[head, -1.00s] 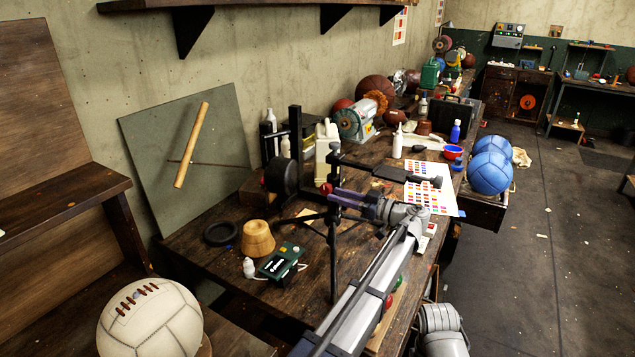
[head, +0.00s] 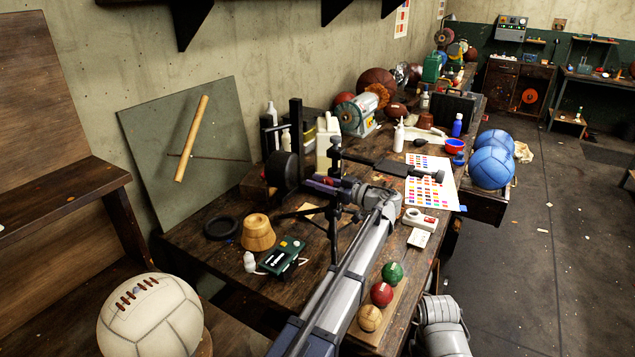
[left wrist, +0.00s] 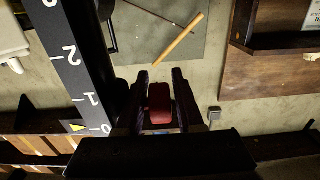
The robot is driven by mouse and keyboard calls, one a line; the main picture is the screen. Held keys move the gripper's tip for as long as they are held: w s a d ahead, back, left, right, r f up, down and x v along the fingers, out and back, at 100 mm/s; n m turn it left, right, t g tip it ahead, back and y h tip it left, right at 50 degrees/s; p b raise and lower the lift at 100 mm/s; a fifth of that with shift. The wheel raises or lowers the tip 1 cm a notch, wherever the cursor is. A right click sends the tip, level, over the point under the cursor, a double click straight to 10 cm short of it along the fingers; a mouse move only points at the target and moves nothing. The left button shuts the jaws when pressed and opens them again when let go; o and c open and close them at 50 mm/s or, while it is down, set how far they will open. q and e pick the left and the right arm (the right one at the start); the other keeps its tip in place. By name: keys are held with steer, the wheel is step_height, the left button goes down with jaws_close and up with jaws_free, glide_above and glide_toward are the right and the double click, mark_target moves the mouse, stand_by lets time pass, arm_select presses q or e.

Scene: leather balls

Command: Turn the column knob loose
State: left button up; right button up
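The red column knob (left wrist: 160,103) shows in the left wrist view, between the two fingers of my left gripper (left wrist: 161,85). The fingertips reach past its sides, but I cannot tell whether they press on it. A dark column with a white number scale (left wrist: 78,65) stands close on the left there. My right gripper is out of view.
A color chart (head: 428,185) lies on the bench. Red, green and tan small balls (head: 382,293) sit beside my left arm. A green-black device (head: 281,256) and wooden block (head: 257,233) are left of the stand. A white ball (head: 150,320) is in front.

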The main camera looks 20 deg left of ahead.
arm_select(q)
steer(key=shift+a, duration=0.15)
steer(key=shift+c, duration=0.3)
jaws_close()
